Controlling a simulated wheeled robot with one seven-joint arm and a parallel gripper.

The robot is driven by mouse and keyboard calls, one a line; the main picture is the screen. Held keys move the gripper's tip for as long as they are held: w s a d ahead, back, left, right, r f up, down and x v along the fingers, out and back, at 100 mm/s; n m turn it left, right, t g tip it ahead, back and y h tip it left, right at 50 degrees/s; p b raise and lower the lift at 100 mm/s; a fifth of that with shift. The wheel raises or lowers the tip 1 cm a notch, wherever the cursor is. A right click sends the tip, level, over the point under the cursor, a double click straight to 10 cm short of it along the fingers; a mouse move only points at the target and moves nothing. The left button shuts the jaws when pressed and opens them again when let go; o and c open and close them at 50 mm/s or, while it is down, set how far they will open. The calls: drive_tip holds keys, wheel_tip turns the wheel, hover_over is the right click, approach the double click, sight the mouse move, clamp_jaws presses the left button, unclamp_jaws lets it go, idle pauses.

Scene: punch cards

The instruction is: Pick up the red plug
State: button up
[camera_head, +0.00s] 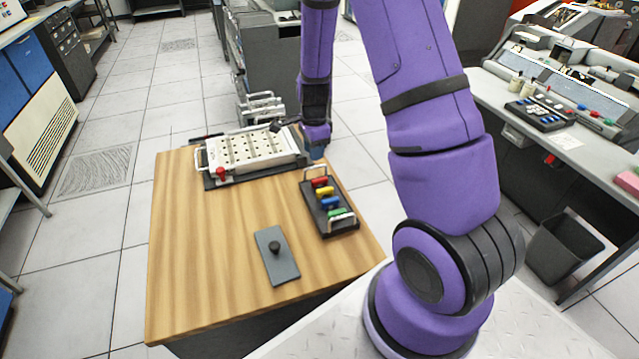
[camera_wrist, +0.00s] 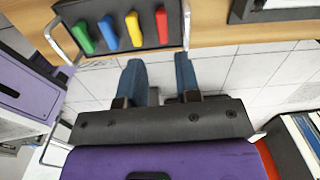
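The red plug (camera_head: 319,182) stands in a black tray (camera_head: 342,228) on the wooden table, at the tray's far end, in a row with yellow, blue and green plugs. In the wrist view the red plug (camera_wrist: 162,25) is the rightmost of the row, near the top. My gripper (camera_wrist: 158,60) is open and empty, its two blue-grey fingers apart just below the tray in that view. In the head view my gripper (camera_head: 317,152) is beyond the tray's far end, past the table edge, its fingers mostly hidden.
The tray has wire handles at both ends. A pale perforated panel (camera_head: 240,150) with a red knob (camera_head: 221,174) lies at the table's back. A grey plate (camera_head: 270,262) with a black knob lies in front. The table's left side is clear.

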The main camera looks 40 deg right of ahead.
sight(319, 179)
drive_tip(key=shift+d+f+m, duration=0.15)
drive_tip(key=shift+f, duration=0.4)
drive_tip(key=shift+d+f+m, duration=0.15)
drive_tip(key=shift+f, duration=0.35)
wheel_tip(319, 179, down, 5)
drive_tip(key=shift+f, duration=0.2)
drive_tip(key=f, duration=0.2)
drive_tip(key=d+f, duration=0.1)
drive_tip(key=shift+s+d+f, duration=0.1)
drive_tip(key=shift+f, duration=1)
clamp_jaws()
